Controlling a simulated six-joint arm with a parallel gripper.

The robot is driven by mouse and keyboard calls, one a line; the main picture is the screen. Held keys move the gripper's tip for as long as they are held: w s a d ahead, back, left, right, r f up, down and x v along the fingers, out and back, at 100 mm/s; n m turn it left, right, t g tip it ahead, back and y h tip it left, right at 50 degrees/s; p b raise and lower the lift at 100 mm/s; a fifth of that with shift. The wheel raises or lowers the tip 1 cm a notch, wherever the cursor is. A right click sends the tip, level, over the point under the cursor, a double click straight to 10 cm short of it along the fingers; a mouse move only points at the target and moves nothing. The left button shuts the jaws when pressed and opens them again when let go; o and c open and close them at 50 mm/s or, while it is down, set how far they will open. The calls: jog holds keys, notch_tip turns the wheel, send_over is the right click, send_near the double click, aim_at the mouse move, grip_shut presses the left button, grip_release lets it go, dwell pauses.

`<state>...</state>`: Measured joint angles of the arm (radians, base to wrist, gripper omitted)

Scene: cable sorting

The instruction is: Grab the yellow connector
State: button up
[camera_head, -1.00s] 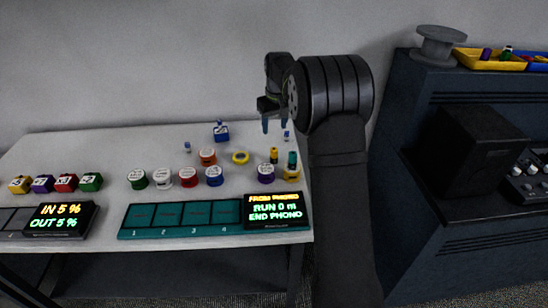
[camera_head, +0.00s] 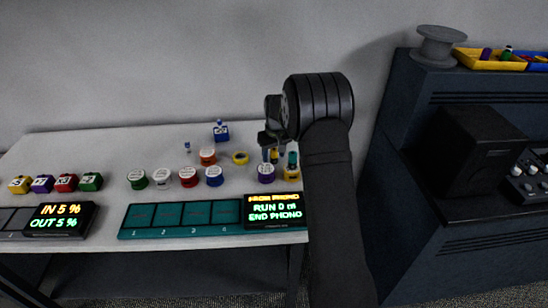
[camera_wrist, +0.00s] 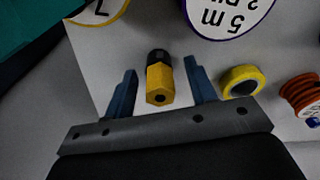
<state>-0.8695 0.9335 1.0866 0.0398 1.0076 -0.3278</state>
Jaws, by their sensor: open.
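The yellow connector (camera_wrist: 159,83) has a hexagonal yellow body and a black end. In the wrist view it stands between the two blue fingers of my gripper (camera_wrist: 160,90), with a gap on each side. My gripper is open and empty. In the head view my gripper (camera_head: 270,154) is low over the right end of the white table, around the yellow connector (camera_head: 274,156), which is partly hidden by the fingers.
A yellow ring (camera_head: 240,158) lies to the left. A teal tray (camera_head: 168,216) and display (camera_head: 274,210) line the front edge.

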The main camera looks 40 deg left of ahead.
jog(key=c, duration=1.1)
jog(key=shift+r, duration=0.15)
